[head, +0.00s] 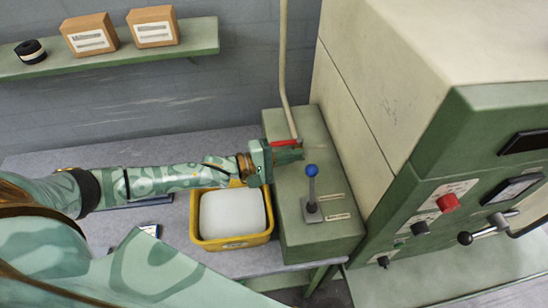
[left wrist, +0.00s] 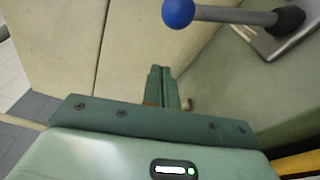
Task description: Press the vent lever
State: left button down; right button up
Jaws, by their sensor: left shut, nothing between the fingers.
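A lever with a blue ball knob (head: 311,170) stands upright from a grey plate (head: 311,209) on top of the green box (head: 328,240). In the left wrist view the blue knob (left wrist: 178,12) and its grey shaft (left wrist: 235,16) show at the top right. My left gripper (head: 301,154) is shut and empty above the box. It is just behind and to the left of the blue knob, apart from it. In the left wrist view its closed fingers (left wrist: 161,74) point toward the cream cabinet wall. My right gripper is not in view.
A red bar (head: 284,143) shows beside my gripper at the foot of a pipe (head: 284,60). A yellow bin (head: 231,243) with a white block stands left of the box. The cabinet (head: 455,140) with a red knob (head: 448,202) rises at the right.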

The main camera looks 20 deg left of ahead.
aim_at(312, 188)
pick_arm(q)
jog(key=shift+x, duration=1.05)
jog(key=s, duration=0.1)
jog(key=s+d+p, duration=0.1)
jog(key=s+r+p, duration=0.1)
jog(key=shift+s+d, duration=0.15)
jog(key=shift+d, duration=0.25)
